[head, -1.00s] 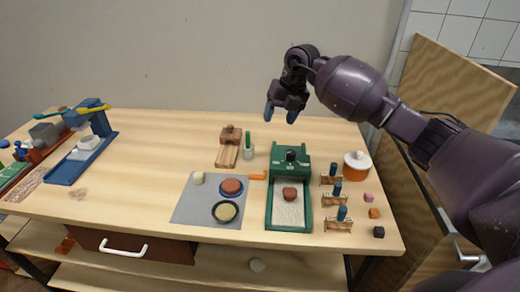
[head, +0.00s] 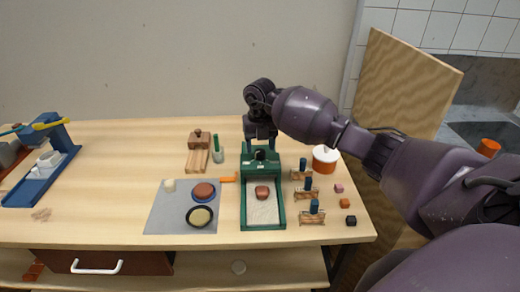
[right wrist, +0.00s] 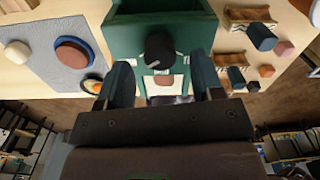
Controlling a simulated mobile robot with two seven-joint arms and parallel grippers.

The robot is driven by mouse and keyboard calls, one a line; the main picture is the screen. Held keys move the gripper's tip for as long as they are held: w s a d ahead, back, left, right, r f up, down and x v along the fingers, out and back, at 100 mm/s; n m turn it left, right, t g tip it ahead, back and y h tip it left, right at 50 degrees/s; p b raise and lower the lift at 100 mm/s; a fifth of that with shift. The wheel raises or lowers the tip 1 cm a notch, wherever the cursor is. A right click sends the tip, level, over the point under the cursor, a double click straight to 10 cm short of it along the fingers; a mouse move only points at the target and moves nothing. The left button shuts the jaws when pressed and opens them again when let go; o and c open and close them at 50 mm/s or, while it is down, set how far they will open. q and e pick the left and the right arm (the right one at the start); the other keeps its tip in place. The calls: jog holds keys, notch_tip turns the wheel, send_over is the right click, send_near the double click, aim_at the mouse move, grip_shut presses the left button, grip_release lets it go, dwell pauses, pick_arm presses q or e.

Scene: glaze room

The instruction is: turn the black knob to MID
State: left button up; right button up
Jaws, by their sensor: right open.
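The black knob (head: 260,155) sits on the back part of a green machine (head: 246,208) with a pale sanded bed. My right gripper (head: 260,136) points down just above and behind the knob, open and empty. In the right wrist view the knob (right wrist: 160,48) shows between and beyond the two dark fingers (right wrist: 163,78), not visibly touched by them. White marks lie around the knob on the green face, too small to read, and which one it points at I cannot tell. My left gripper is out of view.
A reddish lump (head: 262,192) lies on the bed. Wooden stands with blue-topped pegs (head: 314,207) and an orange pot with a white lid (head: 325,159) are close on the right. A grey mat (head: 166,216) with round pieces lies left. The table's left middle is mostly clear.

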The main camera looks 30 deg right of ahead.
jog(key=shift+f, duration=1.05)
jog(key=shift+c, duration=0.4)
jog(key=c, duration=0.8)
jog(key=shift+c, duration=0.2)
